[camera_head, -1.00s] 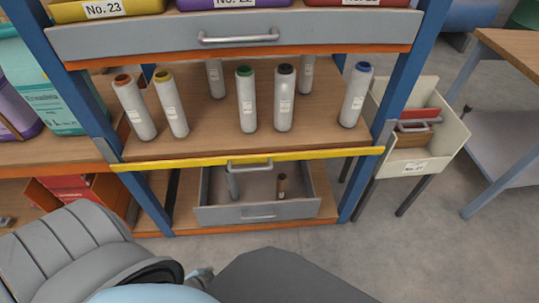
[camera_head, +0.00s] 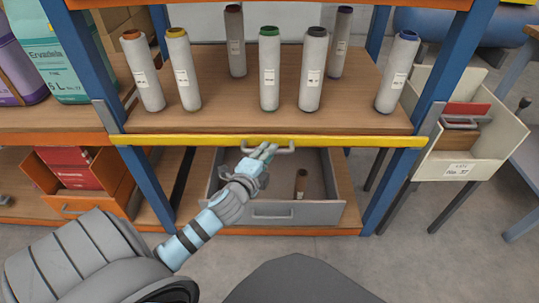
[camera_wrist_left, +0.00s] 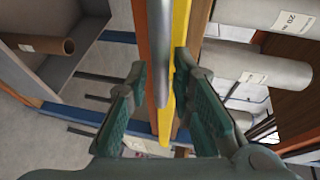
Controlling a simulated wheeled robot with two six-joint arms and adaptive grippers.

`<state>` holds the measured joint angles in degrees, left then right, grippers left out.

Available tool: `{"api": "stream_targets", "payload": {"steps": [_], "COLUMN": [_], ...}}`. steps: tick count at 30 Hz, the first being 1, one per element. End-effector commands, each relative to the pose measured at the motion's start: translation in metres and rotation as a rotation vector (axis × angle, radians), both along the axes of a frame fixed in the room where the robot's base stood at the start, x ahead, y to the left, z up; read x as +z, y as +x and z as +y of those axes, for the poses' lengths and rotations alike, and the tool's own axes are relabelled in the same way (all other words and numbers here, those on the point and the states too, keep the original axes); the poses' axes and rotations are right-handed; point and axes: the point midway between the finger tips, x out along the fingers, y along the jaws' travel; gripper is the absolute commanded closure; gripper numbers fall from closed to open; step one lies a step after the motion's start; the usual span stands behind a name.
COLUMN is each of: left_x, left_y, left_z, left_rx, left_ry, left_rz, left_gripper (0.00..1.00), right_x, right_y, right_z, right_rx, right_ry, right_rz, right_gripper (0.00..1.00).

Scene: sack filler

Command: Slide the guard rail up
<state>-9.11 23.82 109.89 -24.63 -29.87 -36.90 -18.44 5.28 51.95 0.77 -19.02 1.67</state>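The yellow guard rail (camera_head: 370,141) runs across the front edge of the wooden shelf, low at its lip. A metal bar handle (camera_head: 285,150) sits on its middle. My left gripper (camera_head: 266,152) reaches to this handle from below left. In the left wrist view, its two green fingers (camera_wrist_left: 158,98) are open, one on either side of the handle (camera_wrist_left: 160,45) and the yellow rail (camera_wrist_left: 181,60). The handle lies in the gap between them, and I see no clear contact. In the head view the fingers hide part of the handle. My right gripper is not in view.
Several capped cylinders (camera_head: 269,75) stand on the shelf behind the rail. An open grey drawer (camera_head: 300,212) holding a brown tube (camera_head: 301,184) is below. Blue posts (camera_head: 402,155) flank the rail. A white bin (camera_head: 480,145) stands right.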

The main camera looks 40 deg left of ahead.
Motion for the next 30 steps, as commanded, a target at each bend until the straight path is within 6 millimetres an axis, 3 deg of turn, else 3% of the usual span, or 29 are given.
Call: {"api": "stream_targets", "payload": {"steps": [4, 13, 17, 26, 30], "left_x": [-0.003, -0.003, -0.003, -0.003, 0.007], "left_y": [0.014, 0.016, 0.016, 0.016, 0.016], "left_z": [0.003, 0.004, 0.004, 0.004, 0.004], "left_rx": [0.001, 0.000, 0.000, 0.000, 0.000], "left_ry": [-0.003, -0.002, -0.002, -0.002, -0.002], "left_rz": [-0.002, 0.000, 0.000, 0.001, 0.001], "left_gripper": [0.79, 0.79, 0.99, 1.00, 1.00], "right_x": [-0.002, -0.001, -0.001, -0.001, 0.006], "right_y": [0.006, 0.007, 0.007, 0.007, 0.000], "right_z": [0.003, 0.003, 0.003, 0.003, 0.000], "right_rx": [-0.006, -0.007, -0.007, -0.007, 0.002], "right_ry": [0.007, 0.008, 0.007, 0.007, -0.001], "right_rz": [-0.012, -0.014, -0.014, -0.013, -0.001], "right_gripper": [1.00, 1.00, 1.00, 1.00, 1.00]}}
